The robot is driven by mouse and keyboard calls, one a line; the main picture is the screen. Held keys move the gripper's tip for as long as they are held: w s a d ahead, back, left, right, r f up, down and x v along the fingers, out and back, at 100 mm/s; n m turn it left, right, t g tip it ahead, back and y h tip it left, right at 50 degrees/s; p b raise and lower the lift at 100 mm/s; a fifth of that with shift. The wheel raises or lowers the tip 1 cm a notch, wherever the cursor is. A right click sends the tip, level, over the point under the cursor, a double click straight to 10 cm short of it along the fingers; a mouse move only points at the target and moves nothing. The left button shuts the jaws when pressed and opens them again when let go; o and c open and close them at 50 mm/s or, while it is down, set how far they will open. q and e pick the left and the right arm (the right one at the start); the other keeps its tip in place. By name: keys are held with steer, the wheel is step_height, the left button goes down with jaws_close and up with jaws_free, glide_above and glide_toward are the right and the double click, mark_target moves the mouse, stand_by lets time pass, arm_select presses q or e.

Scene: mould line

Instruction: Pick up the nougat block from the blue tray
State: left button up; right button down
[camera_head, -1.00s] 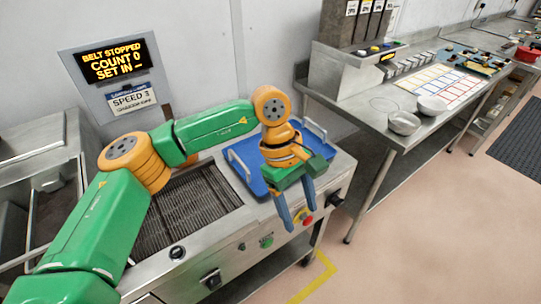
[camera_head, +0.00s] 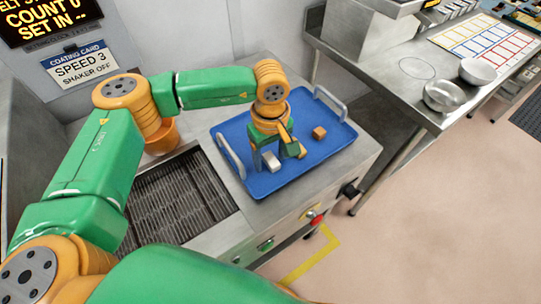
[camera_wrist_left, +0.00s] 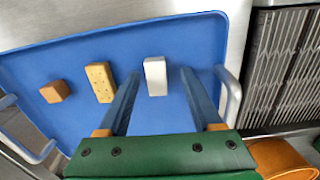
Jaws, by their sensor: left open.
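The blue tray (camera_head: 245,143) lies on the steel machine top. A plain white block (camera_wrist_left: 155,76), which I take to be the nougat block, lies in it and also shows in the head view (camera_head: 271,161). To its left in the wrist view are a pale tan block with small dots (camera_wrist_left: 100,82) and a brown cube (camera_wrist_left: 55,91); the cube also shows in the head view (camera_head: 319,132). My left gripper (camera_wrist_left: 160,74) points down over the tray, open, its fingers either side of the white block. I cannot tell how high the fingertips are. My right gripper is out of view.
The tray has raised grey handles (camera_head: 330,103) at both ends. A dark mesh belt (camera_head: 180,200) lies beside it on the left. A steel bench with two bowls (camera_head: 444,96) stands to the right. The tray's far part is free.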

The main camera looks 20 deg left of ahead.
arm_select(q)
steer(key=shift+w+f, duration=0.25)
steer(key=shift+w, duration=0.15)
steer(key=shift+s+r, duration=0.15)
steer(key=shift+s, duration=0.1)
jaws_close()
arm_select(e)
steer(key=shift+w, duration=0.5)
arm_select(q)
steer(key=shift+w, duration=0.15)
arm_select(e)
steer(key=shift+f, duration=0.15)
